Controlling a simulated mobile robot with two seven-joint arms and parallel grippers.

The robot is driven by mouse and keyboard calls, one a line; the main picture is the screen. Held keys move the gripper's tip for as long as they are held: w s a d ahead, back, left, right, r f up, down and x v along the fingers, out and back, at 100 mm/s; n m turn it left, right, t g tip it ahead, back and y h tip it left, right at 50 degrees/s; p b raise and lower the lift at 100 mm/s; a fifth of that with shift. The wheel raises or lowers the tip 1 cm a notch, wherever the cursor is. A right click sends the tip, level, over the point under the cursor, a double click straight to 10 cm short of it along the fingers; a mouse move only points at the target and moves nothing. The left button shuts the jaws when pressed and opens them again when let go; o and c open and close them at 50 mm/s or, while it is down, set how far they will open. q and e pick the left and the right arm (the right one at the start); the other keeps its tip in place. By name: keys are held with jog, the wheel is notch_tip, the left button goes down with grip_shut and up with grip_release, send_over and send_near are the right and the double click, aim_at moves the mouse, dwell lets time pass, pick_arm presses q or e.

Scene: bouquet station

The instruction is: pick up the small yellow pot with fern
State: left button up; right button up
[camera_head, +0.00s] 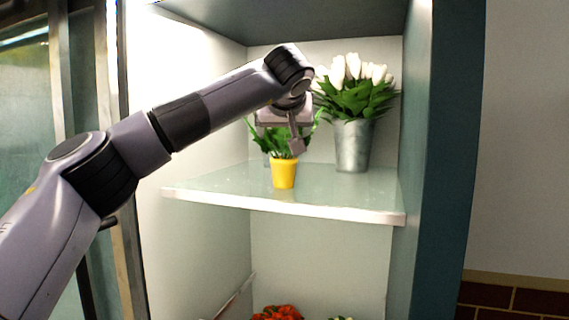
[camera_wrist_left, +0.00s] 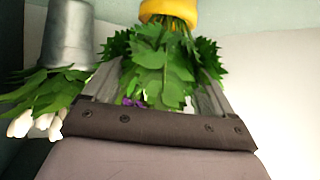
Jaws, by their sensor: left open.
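The small yellow pot (camera_head: 284,173) with a green fern (camera_head: 262,140) stands upright near the front of the glass shelf. In the left wrist view the picture is inverted, with the pot (camera_wrist_left: 168,10) at the top and the fern leaves (camera_wrist_left: 165,72) below it. My left gripper (camera_head: 291,140) is over the fern, above the pot's rim. In the wrist view its open fingers (camera_wrist_left: 158,82) lie on either side of the leaves; the pot itself is not between them. The leaves partly hide the fingertips. My right gripper is not in view.
A metal bucket (camera_head: 353,146) of white tulips (camera_head: 354,70) stands right of the pot, close to the gripper. The shelf's front edge (camera_head: 300,209) is pale. Cabinet walls bound both sides. Orange-red flowers (camera_head: 278,313) show below. The shelf's left front is clear.

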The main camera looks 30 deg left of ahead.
pick_arm(q)
jog(key=p+x, duration=0.1)
jog(key=x, duration=0.3)
jog(key=shift+f, duration=0.3)
grip_shut()
jog(key=shift+r, duration=0.1)
jog(key=shift+r, duration=0.15)
